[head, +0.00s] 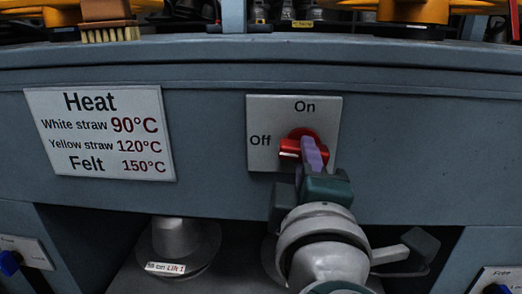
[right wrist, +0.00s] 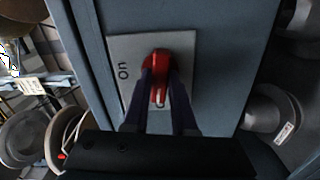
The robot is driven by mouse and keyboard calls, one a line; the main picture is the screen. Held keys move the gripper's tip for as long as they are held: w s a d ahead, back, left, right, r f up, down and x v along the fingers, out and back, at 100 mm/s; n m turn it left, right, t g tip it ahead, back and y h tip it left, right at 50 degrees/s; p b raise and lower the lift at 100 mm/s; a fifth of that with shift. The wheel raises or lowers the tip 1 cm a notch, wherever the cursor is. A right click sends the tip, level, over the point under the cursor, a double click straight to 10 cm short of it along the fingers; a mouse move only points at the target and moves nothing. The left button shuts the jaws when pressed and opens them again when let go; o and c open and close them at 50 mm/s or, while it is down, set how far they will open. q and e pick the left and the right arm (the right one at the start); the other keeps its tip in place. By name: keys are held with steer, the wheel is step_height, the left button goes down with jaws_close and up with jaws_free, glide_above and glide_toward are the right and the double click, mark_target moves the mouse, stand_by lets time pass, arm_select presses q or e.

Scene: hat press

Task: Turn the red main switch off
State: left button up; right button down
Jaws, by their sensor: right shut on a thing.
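The red main switch (head: 289,148) sits on a grey plate (head: 262,108) on the machine's front, with "On" at the top and "Off" at the left. Its handle's white mark points left, toward "Off". My right gripper (head: 311,156) is shut on the handle and hides part of it. In the right wrist view, the red switch (right wrist: 160,70) stands between the two fingers (right wrist: 162,100), its white-marked end pointing down the picture. My left gripper is not in view.
A white heat sign (head: 100,134) is left of the switch. A brush (head: 107,22) lies on the ledge above. Below the panel is an open bay with a grey hat-shaped form (head: 178,242) carrying a label. Blue knobs (head: 10,262) show at the lower corners.

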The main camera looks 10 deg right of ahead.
steer(key=shift+n, duration=0.8)
steer(key=c, duration=0.7)
jaws_free()
steer(key=p+v, duration=0.1)
steer(key=v, duration=0.9)
steer(key=shift+p, duration=0.4)
steer(key=shift+r, duration=0.1)
